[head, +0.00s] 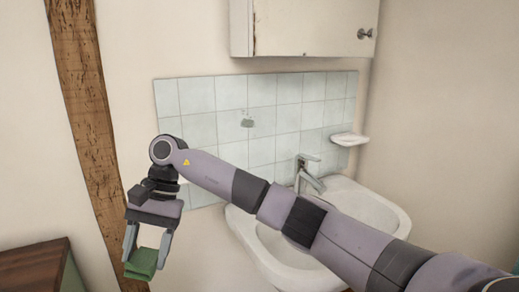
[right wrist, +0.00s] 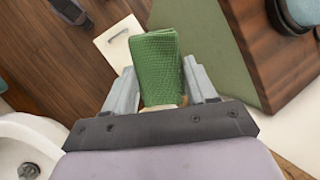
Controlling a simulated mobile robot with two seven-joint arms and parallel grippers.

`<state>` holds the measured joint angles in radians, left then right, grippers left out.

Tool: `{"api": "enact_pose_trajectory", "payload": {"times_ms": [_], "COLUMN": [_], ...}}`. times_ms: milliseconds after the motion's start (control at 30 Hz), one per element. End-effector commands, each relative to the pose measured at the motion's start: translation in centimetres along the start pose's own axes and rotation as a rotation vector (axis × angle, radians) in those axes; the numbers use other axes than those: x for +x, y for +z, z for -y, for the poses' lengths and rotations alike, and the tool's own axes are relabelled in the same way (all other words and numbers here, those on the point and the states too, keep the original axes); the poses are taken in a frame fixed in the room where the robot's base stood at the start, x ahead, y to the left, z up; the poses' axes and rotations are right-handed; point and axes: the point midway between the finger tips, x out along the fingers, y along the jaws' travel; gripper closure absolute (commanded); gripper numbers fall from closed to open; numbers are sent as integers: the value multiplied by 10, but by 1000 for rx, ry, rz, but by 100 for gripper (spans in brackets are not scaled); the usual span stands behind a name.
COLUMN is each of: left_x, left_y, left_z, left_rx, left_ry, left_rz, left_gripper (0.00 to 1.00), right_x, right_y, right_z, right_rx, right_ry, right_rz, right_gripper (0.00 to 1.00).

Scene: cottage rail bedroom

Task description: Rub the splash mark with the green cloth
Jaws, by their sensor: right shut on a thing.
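The green cloth (head: 143,262) is folded into a small pad. My right gripper (head: 146,250) is shut on it and points down, at the left of the head view, in front of the wall. In the right wrist view the cloth (right wrist: 160,68) stands between the two fingers of my right gripper (right wrist: 161,88). The splash mark (head: 247,119) is a small greyish-green smudge on the pale tiles above the sink, up and to the right of the cloth and apart from it. My left gripper is not in view.
The white sink (head: 375,207) with its tap (head: 310,172) lies behind my right arm. A soap dish (head: 349,139) sticks out from the tiled splashback (head: 170,103). A wall cabinet (head: 300,28) hangs above. A wooden-topped cabinet (head: 35,268) stands at lower left.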

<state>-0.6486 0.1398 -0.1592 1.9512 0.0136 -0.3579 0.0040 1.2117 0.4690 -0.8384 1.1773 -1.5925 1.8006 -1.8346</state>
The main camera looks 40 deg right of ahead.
Motion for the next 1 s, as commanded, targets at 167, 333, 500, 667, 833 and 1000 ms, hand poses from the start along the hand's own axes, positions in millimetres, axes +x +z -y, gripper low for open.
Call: {"api": "enact_pose_trajectory", "payload": {"times_ms": [167, 333, 500, 667, 833, 1000], "left_x": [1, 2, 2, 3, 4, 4], "left_y": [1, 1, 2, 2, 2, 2], "left_z": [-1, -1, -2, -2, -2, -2], "left_rx": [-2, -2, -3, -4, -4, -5], "left_ry": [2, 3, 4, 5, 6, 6], "left_rz": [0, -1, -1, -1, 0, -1], "left_gripper": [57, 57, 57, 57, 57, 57], "right_x": [-42, -86, -138, -193, -245, -272], "right_y": [-22, -45, -76, -111, -148, -166], "right_z": [21, 25, 10, -29, -100, -157], "right_rx": [278, 501, 689, 807, 862, 869], "right_ry": [-313, -643, -1022, -1381, -1686, -1837], "right_rz": [23, -9, -105, -259, -469, -615], "right_gripper": [68, 68, 68, 68, 68, 68]}}
